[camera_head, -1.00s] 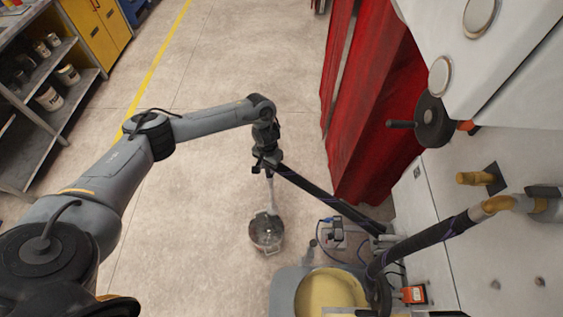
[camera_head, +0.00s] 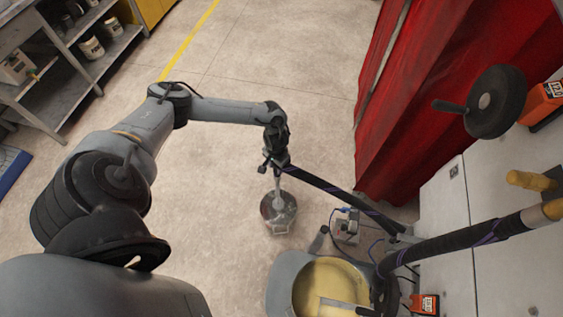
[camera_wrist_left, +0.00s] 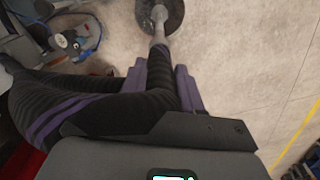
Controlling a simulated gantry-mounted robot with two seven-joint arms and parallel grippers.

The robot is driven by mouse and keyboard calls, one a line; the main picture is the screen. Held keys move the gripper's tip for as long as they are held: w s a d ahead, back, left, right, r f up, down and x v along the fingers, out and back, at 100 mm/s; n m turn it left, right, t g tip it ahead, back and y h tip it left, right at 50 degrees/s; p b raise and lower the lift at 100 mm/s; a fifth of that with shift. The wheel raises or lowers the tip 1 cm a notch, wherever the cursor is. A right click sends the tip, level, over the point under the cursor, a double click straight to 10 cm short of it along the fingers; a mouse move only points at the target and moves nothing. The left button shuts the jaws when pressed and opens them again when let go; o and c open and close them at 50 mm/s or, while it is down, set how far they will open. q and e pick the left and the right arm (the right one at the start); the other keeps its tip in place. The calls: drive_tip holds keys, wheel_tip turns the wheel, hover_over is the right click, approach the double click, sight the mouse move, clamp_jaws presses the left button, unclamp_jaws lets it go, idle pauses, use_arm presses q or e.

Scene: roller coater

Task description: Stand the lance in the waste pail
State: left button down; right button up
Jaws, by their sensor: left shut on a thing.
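The lance is a pale grey metal tube (camera_head: 279,186) on a black, purple-striped hose (camera_head: 335,190). My left gripper (camera_head: 275,166) is shut on the lance near the top of its tube, and the tube points down. The waste pail (camera_head: 290,213), a round grey metal bucket, stands on the floor beneath. My right gripper is out of view.
A drum of yellow material (camera_head: 330,283) stands right of the pail, with the hose running above it. A small grey box with cables (camera_head: 346,228) sits on the floor. A red curtain (camera_head: 420,110) and white machine panels close off the right. Floor left of the pail is clear.

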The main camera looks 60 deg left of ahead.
sight(278, 193)
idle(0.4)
use_arm(q)
drive_tip(key=shift+f+p, duration=0.1)
drive_tip(key=shift+p, duration=0.45)
wheel_tip(278, 193, down, 22)
drive_tip(key=b, duration=1.4)
drive_tip(key=shift+f, duration=0.15)
drive_tip(key=shift+f+b, duration=1.2)
drive_tip(key=shift+f, duration=0.5)
drive_tip(key=shift+f, duration=0.25)
drive_tip(key=shift+f+b, duration=0.7)
drive_tip(key=shift+f, duration=0.15)
drive_tip(key=c, duration=0.7)
unclamp_jaws()
